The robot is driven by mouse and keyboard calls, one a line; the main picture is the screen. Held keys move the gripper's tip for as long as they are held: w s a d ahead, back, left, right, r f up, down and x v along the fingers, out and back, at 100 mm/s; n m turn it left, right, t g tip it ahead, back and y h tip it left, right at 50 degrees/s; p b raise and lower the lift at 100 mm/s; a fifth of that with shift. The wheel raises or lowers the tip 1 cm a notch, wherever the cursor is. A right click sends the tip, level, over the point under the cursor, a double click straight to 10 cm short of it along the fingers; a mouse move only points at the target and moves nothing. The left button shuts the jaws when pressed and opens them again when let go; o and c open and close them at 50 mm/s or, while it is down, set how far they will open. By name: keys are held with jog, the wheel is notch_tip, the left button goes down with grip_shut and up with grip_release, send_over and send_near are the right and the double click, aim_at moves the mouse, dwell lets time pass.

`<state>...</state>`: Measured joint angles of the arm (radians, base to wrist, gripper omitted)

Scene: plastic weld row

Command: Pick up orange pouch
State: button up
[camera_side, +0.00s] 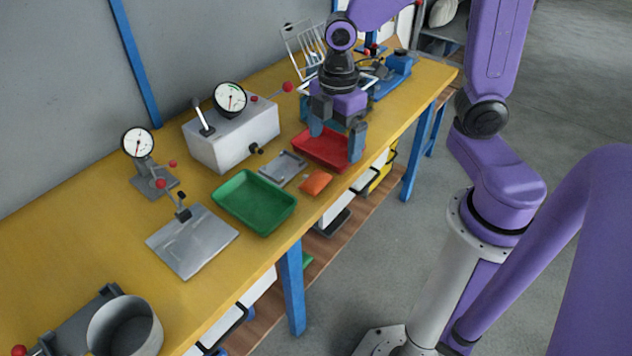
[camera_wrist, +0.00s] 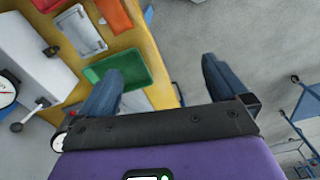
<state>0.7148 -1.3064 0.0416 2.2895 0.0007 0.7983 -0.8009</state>
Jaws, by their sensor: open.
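The orange pouch (camera_side: 316,182) lies on the yellow bench near its front edge, between the green tray and the red tray in the side view. In the wrist view the orange pouch (camera_wrist: 113,14) is at the top, cut off by the frame edge. My gripper (camera_side: 337,138) is open and empty, fingers pointing down over the red tray area, behind and to the right of the pouch in the side view. In the wrist view my gripper (camera_wrist: 160,78) has its fingers wide apart with nothing between them; the pouch lies beyond the left finger.
A red tray (camera_side: 312,148), a small grey tray (camera_side: 283,168) and a green tray (camera_side: 246,210) surround the pouch. A white box with a dial gauge (camera_side: 231,135) stands behind. A metal plate (camera_side: 192,242) lies left. The floor beyond the bench's front edge is open.

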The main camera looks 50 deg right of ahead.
jog(key=w+d+f+n, duration=0.1)
jog(key=w+d+f, duration=0.15)
jog(key=w, duration=0.25)
jog(key=w+d+f+n, duration=0.1)
jog(key=w+d, duration=0.2)
jog(key=w, duration=0.1)
send_over(314, 176)
notch_tip(314, 176, down, 12)
jog(key=shift+s+a+f, duration=0.1)
jog(key=shift+s, duration=0.05)
jog(key=shift+f, duration=2.7)
jog(key=c, duration=1)
